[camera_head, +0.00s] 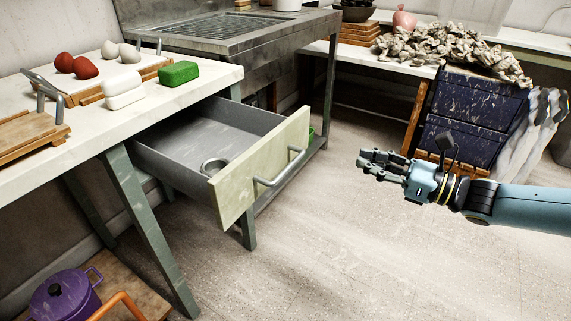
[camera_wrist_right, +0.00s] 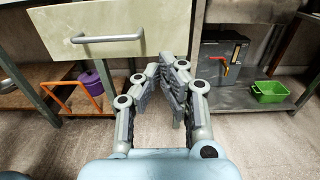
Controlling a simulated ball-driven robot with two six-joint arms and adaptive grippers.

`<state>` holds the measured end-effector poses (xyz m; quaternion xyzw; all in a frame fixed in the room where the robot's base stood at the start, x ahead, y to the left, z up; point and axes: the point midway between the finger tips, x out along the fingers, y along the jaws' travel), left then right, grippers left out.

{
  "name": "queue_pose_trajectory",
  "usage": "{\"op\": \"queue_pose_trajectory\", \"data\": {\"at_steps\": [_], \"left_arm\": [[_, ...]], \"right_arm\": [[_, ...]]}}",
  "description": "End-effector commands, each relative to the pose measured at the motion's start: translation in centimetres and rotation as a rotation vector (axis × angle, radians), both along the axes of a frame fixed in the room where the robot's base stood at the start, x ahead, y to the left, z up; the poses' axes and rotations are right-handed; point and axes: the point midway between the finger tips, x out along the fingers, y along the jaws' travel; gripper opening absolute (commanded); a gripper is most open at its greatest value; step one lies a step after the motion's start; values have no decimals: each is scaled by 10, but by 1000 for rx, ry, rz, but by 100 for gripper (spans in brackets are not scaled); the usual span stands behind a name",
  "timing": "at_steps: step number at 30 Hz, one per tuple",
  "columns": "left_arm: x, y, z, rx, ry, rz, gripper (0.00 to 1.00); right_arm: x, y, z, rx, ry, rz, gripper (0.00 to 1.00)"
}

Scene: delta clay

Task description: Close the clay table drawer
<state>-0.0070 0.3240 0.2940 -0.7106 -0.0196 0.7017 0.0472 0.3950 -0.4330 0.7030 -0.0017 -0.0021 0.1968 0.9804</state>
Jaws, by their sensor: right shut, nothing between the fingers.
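The clay table drawer (camera_head: 262,166) is pulled well out from under the white table top (camera_head: 190,88). Its pale green front has a grey bar handle (camera_head: 281,168), and a small round metal ring or dish (camera_head: 214,166) lies inside. My right gripper (camera_head: 367,160) is shut and empty, to the right of the drawer front and apart from it. In the right wrist view the drawer front (camera_wrist_right: 145,30) with its handle (camera_wrist_right: 107,38) is ahead and to the upper left of the shut fingers (camera_wrist_right: 165,65). My left gripper is not in view.
On the table are red and white balls on a board (camera_head: 95,77), white blocks (camera_head: 123,88), a green block (camera_head: 178,73) and a wooden rack (camera_head: 30,130). A purple pot (camera_head: 65,297) stands low at left. Open floor (camera_head: 340,250) lies before the drawer.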

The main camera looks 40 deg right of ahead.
Motion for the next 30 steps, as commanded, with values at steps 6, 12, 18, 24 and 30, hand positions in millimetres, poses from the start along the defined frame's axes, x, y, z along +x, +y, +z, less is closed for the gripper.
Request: {"op": "queue_pose_trajectory", "data": {"at_steps": [6,12,18,24,30], "left_arm": [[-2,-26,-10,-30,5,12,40],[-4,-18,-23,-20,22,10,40],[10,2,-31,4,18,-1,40],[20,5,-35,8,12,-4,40],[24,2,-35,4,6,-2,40]], "right_arm": [[17,7,-3,1,0,0,0],[55,23,-6,2,1,-2,0],[93,38,-5,3,2,-4,0],[119,49,-4,3,3,-4,0],[129,53,-3,3,5,-4,0]]}}
